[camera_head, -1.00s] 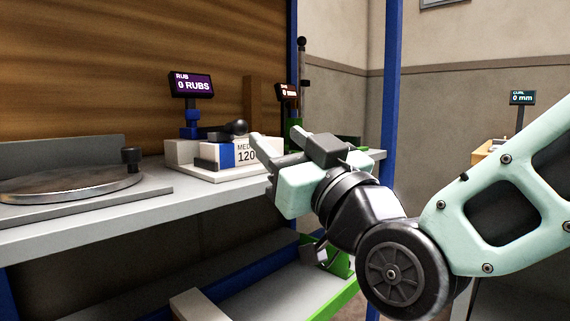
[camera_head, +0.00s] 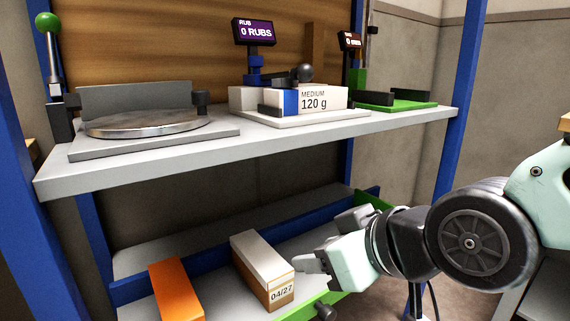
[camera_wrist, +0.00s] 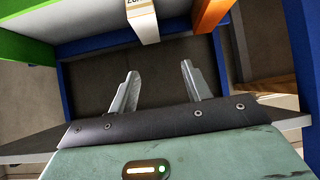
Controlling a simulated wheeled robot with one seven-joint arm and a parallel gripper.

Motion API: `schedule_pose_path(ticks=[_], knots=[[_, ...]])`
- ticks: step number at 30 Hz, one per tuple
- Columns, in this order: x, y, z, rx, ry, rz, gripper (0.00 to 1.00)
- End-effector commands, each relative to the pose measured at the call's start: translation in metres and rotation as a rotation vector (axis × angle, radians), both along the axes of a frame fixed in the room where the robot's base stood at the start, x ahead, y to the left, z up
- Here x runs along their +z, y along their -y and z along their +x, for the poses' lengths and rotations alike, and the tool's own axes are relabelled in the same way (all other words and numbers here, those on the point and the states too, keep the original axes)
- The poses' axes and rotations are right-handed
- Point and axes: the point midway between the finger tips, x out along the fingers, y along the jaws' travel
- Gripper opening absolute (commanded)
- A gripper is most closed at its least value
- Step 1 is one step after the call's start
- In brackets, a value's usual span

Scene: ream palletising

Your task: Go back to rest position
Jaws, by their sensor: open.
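My gripper (camera_head: 310,262) is in front of the lower shelf, right beside a white-and-brown box marked 04/27 (camera_head: 265,268). In the wrist view my gripper (camera_wrist: 158,78) has its two fingers spread apart, with nothing between them. The same box (camera_wrist: 143,20) shows beyond the fingers at the top of the wrist view. From the head view I cannot tell whether a finger touches the box. An orange box (camera_head: 176,290) stands left of it and also shows in the wrist view (camera_wrist: 212,12).
The upper shelf (camera_head: 150,168) holds a round metal plate (camera_head: 145,124), a white block marked MEDIUM 120 g (camera_head: 322,99) under a RUB display (camera_head: 254,32), and a green fixture (camera_head: 392,102). A blue post (camera_head: 462,100) rises at the right. A green edge runs along the lower shelf.

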Motion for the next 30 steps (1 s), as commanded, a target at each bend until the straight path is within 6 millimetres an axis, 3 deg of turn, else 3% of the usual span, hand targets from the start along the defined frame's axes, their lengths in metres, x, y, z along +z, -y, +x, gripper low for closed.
schedule_pose_path(ticks=[3, 6, 15, 26, 30], knots=[[-0.041, 0.016, -0.034, 0.024, -0.225, -0.138, 0.49], [-0.063, 0.032, -0.062, 0.033, -0.383, -0.244, 0.49], [-0.09, 0.084, -0.129, 0.024, -0.732, -0.514, 0.49], [-0.003, 0.085, -0.13, 0.022, -0.735, -0.516, 0.49], [0.041, 0.085, -0.13, 0.022, -0.735, -0.516, 0.49]])
